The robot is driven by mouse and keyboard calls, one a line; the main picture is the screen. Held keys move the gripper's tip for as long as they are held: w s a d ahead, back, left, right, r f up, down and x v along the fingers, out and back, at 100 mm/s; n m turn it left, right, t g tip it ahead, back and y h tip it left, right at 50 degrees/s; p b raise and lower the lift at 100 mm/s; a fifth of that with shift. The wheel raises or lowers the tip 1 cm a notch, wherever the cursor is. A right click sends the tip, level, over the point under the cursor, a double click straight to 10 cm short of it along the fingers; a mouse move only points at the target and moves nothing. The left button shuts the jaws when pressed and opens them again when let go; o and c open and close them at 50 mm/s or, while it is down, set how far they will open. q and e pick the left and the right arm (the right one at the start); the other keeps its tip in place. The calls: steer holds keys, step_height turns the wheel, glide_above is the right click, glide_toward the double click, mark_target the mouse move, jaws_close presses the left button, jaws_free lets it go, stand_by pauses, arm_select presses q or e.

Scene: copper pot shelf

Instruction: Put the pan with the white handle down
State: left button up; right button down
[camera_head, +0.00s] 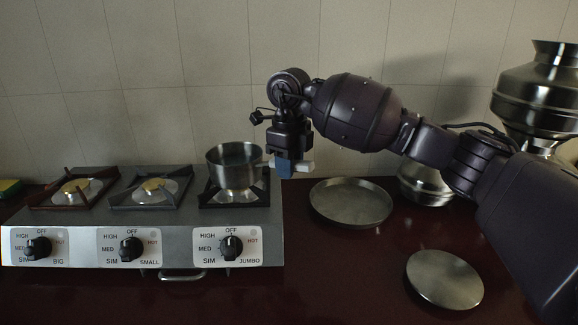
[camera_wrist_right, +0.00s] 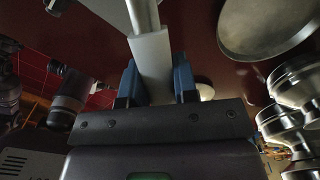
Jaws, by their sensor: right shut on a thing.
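The metal pan (camera_head: 235,164) sits upright at the right-hand burner of the stove, over its black grate. Its white handle (camera_head: 306,167) points right. My right gripper (camera_head: 285,168) is shut on the white handle from above. In the right wrist view the blue fingers of my right gripper (camera_wrist_right: 157,82) stand on both sides of the white handle (camera_wrist_right: 151,55), and a metal rod runs on from it to the top. The pan's bowl is mostly cut off there. I cannot tell whether the pan's base touches the grate. My left gripper is not in view.
The stove (camera_head: 150,215) has three burners with knobs; the left (camera_head: 77,187) and middle (camera_head: 152,190) burners are empty. A shallow round dish (camera_head: 350,202) and a round lid (camera_head: 445,279) lie on the dark red counter (camera_head: 330,275). Large metal pots (camera_head: 540,95) stand at the right.

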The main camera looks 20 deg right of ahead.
steer(key=shift+r, duration=0.2)
steer(key=c, duration=0.9)
jaws_free()
steer(key=shift+s+f, duration=0.1)
steer(key=shift+f, duration=0.05)
steer(key=shift+r, duration=0.5)
step_height(320, 180, up, 10)
steer(key=shift+f+p, duration=0.1)
steer(key=shift+p, duration=0.45)
steer(key=shift+r, duration=0.65)
